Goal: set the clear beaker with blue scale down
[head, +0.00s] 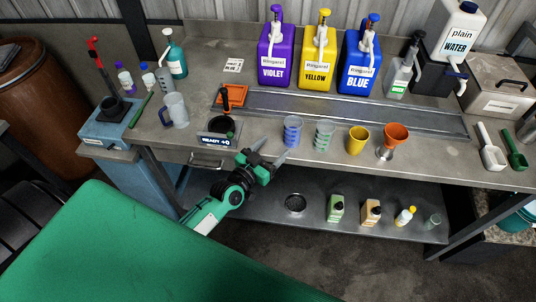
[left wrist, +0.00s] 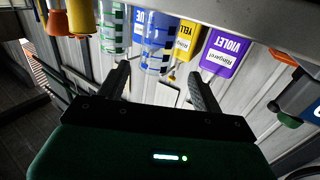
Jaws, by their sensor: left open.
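The clear beaker with blue scale (head: 292,130) stands upright on the bench near its front edge. It also shows in the left wrist view (left wrist: 154,42), beyond and between my fingertips. My left gripper (head: 272,150) is open and empty, just in front and to the left of the beaker at the bench edge. In the left wrist view the fingers (left wrist: 160,72) are apart, with a visible gap before the beaker. My right gripper is not in view.
A clear beaker with green scale (head: 324,136) stands close to the right, then a yellow cup (head: 358,140) and an orange funnel (head: 394,140). A scale marked READY (head: 216,139) sits to the left. Violet, yellow and blue dispensers (head: 360,62) stand behind a metal drip tray (head: 350,113).

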